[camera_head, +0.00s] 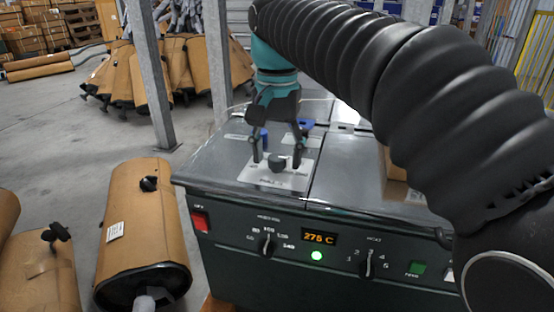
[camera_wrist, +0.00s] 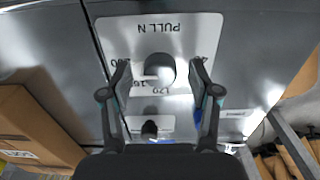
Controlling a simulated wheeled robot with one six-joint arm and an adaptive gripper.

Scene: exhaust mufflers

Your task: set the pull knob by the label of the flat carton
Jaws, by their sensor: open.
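The pull knob (camera_head: 277,162) is a dark round knob on a white label plate on the machine's grey top. It also shows in the wrist view (camera_wrist: 160,67). My gripper (camera_head: 276,164) points down over it, open, with one finger on each side and gaps to the knob. The plate (camera_wrist: 128,32) reads "PULL N", upside down in the wrist view, with numbers around the knob partly hidden by the fingers. The flat carton (camera_wrist: 38,120) is brown, at the wrist view's left. A small pale label (camera_wrist: 18,153) on it is too small to read. In the head view my arm mostly hides the carton (camera_head: 396,176).
The machine's front (camera_head: 240,262) has a red switch, two dials, a "275 C" display and a lit green lamp.

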